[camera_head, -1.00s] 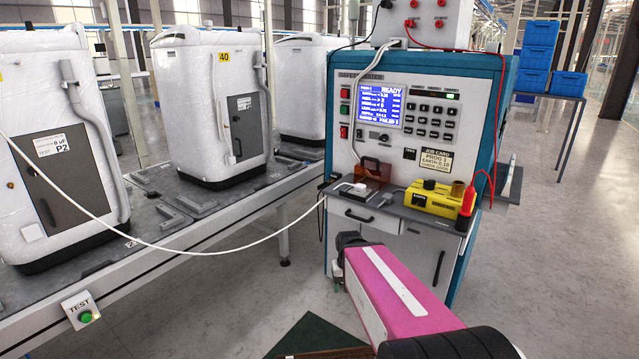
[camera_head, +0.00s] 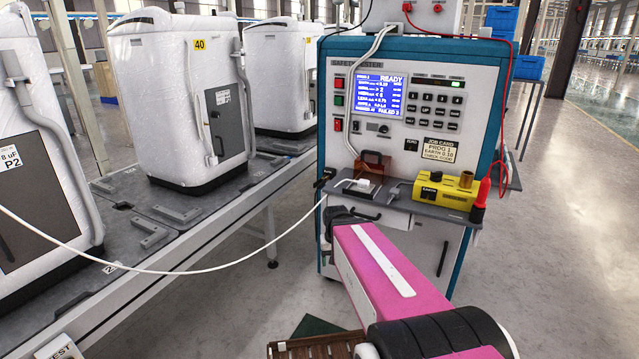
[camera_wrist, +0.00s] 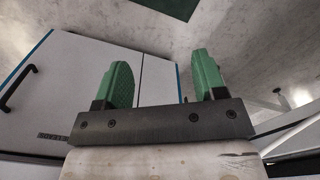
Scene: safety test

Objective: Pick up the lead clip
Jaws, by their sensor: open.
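A small black clip-like thing (camera_head: 324,178) sits at the left end of the tester's shelf, near the white cable; it is too small to be sure that it is the lead clip. A red probe-like piece (camera_head: 482,193) on a red lead stands at the shelf's right end. My gripper's two green fingers (camera_wrist: 162,78) are apart in the wrist view, with nothing between them. They face the cabinet doors (camera_wrist: 65,75) and the floor. In the head view my pink arm reaches toward the tester's front, its dark end below the shelf; the fingers are not clearly visible there.
The safety tester (camera_head: 345,70) has a lit screen and a narrow shelf (camera_head: 400,206) holding a white plug (camera_head: 355,185), a brown hinged block (camera_head: 374,165) and a yellow box (camera_head: 446,192). A white cable (camera_head: 200,270) sags across the conveyor (camera_head: 120,215).

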